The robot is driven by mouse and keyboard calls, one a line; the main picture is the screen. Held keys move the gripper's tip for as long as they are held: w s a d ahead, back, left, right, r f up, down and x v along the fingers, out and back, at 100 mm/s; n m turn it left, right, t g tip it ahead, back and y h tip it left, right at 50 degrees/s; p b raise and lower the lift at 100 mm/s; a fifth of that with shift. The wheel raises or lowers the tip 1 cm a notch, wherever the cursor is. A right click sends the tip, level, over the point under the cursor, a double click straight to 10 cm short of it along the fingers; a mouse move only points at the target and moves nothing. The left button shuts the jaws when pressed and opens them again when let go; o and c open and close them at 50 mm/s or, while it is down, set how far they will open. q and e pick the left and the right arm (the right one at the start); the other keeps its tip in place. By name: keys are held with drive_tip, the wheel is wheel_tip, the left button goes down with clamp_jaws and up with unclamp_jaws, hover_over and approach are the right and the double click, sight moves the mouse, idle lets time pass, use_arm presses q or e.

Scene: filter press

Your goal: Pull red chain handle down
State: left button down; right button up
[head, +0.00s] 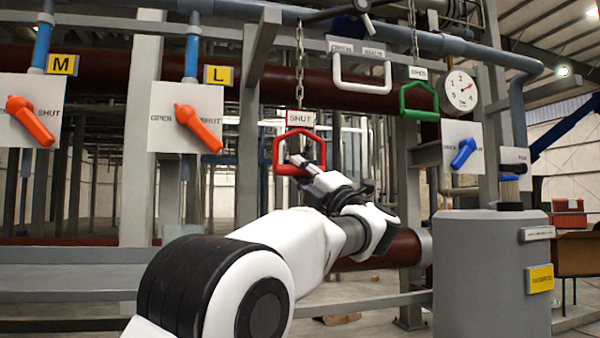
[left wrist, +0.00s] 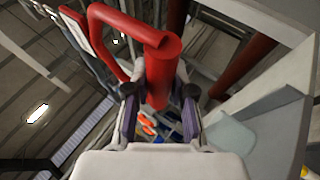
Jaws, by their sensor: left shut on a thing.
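The red chain handle (head: 276,152) hangs from a chain (head: 299,70) in the head view, below a white plate marked SHUT (head: 300,118). My left gripper (head: 298,166) is at the handle's lower bar and shut on it. In the left wrist view the red handle (left wrist: 160,75) runs between the two fingers of my left gripper (left wrist: 160,105). The fingers hide part of the lower bar in the head view. My right gripper is in neither view.
A green handle (head: 405,100) hangs on another chain to the right, and a white handle (head: 361,88) is between them. Orange levers (head: 200,130) sit on panels at the left. A gauge (head: 460,91) and a grey tank (head: 480,270) stand at the right.

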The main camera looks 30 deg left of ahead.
use_arm(q)
drive_tip(key=c, duration=1.3)
unclamp_jaws()
drive_tip(key=shift+w+f, duration=0.15)
drive_tip(key=shift+f, duration=0.3)
drive_tip(key=shift+c, duration=0.2)
drive_tip(key=o, duration=0.4)
drive_tip(key=shift+a+r, duration=0.1)
drive_tip(key=v, duration=1.2)
